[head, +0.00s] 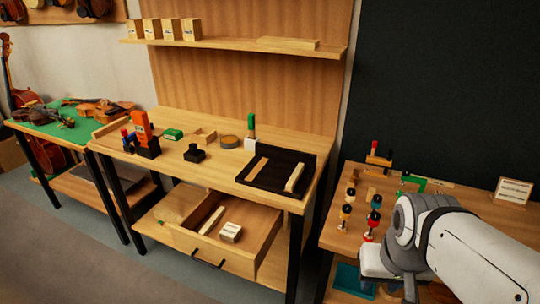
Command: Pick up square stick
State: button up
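Two pale wooden sticks lie in the black tray on the middle bench: a thin one on the left (258,169) and a thicker, block-like one on the right (295,177). Another pale stick (212,220) lies in the open drawer below. I cannot tell from this view which of them is the square stick. My white and grey arm comes in at the lower right, in front of the right table. My gripper is not in view, and no stick is seen in my arm's reach.
The black tray (273,185) sits at the bench's right end. The open drawer (187,242) juts out below and holds a small box (231,232). Several small tools crowd the right table (340,226). A wooden shelf (230,43) hangs above the bench.

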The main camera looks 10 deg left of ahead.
aim_at(291, 182)
jog(key=u, duration=0.1)
jog(key=i, duration=1)
jog(key=u, duration=0.05)
